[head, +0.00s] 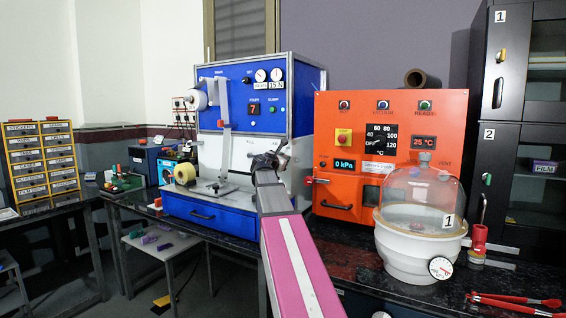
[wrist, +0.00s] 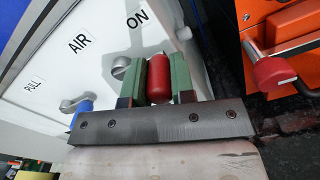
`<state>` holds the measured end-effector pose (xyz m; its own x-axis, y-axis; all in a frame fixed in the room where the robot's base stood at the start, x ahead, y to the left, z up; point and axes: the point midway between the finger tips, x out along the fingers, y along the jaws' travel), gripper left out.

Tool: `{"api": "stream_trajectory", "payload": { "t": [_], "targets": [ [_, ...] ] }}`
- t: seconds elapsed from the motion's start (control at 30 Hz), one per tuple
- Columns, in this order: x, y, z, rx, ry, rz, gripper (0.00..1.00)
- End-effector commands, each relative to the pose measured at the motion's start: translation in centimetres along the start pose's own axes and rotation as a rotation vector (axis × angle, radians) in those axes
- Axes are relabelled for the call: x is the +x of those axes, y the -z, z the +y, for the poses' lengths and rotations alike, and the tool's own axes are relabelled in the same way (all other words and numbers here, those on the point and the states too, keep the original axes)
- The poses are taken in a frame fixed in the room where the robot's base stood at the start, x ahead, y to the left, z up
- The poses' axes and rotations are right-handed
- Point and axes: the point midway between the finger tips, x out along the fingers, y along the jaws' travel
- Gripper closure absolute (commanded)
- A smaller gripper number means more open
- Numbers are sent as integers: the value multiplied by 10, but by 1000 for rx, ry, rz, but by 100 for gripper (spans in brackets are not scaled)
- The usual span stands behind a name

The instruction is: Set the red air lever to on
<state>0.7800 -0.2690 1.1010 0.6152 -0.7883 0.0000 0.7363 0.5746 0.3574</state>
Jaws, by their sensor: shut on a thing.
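The red air lever (wrist: 158,78) shows in the wrist view as a red rounded grip in front of a white side panel (wrist: 60,65). The panel has the labels AIR and ON printed on it. A grey round pivot (wrist: 121,68) sits to the left of the red grip. My gripper (wrist: 160,80) has its two green-padded fingers on either side of the red grip and is shut on it. In the head view my gripper (head: 272,158) is at the right side of the blue machine (head: 240,102), and the red lever is hidden there.
A blue-handled lever (wrist: 84,112) by the PULL label is at the lower left of the panel. The orange oven (head: 392,112) stands close on the right, with a red knob (wrist: 275,72) sticking out. A glass bell jar (head: 421,193) stands in front of the oven.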

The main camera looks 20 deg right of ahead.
Motion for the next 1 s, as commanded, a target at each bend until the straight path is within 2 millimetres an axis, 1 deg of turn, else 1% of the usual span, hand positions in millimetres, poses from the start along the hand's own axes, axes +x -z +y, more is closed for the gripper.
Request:
{"api": "stream_trajectory", "payload": {
  "t": [0.23, 0.67, 0.7, 0.77, 0.8, 1.0],
  "targets": [
    [0, -3, 0, -58, 1, 1, 100],
    [0, -3, 1, -67, 1, 0, 100],
    [0, -3, 1, -67, 1, 0, 73],
    [0, -3, 1, -67, 0, 0, 54],
    [0, -3, 1, -67, 0, 0, 51],
    [0, -3, 1, -66, 0, 0, 51]
  ]
}}
